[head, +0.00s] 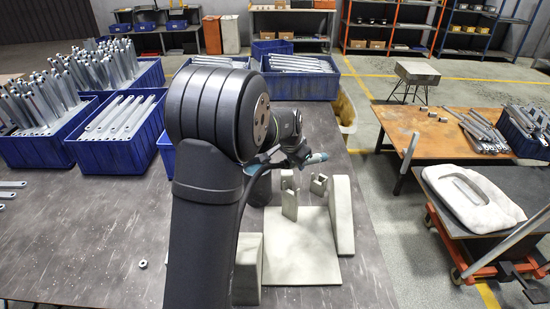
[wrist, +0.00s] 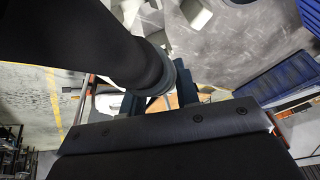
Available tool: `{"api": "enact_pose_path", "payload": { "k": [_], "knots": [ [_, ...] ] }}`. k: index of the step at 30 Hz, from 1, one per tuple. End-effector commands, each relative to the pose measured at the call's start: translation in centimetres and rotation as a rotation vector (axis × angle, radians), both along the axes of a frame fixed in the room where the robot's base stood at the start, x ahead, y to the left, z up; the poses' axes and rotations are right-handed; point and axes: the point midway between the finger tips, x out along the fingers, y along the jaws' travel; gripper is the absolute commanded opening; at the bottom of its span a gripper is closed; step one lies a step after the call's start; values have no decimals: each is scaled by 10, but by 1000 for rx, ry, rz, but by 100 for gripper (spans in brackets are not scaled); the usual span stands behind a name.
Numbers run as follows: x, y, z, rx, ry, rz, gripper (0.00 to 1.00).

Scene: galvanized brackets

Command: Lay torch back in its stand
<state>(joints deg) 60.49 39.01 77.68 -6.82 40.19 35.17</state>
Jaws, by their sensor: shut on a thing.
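The torch (head: 316,158), a slim teal-grey and dark piece, shows at the end of my arm in the head view. My gripper (head: 298,155) is shut on it, largely hidden behind my own arm, and holds it above the far end of the stand. The stand is pale beige, with a flat base plate (head: 302,262) and notched upright posts (head: 290,205) at its back. The torch looks raised above the posts; whether it touches one cannot be told. In the wrist view a pale notched block (wrist: 196,13) shows at the top; the gripper's fingertips are largely hidden.
Pale wedge-shaped blocks (head: 342,212) flank the base plate. Blue bins of metal brackets (head: 120,130) stand at the left and back of the dark table (head: 90,240). A small nut (head: 143,264) lies at front left. An orange bench (head: 425,135) stands apart at right.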

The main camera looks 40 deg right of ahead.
Motion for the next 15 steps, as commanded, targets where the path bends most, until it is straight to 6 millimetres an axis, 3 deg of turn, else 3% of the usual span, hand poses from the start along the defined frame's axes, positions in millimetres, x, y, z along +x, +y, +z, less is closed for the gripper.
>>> {"api": "enact_pose_path", "payload": {
  "k": [15],
  "knots": [
    [-2, -3, -39, -3, -1, 1, 6]
  ]
}}
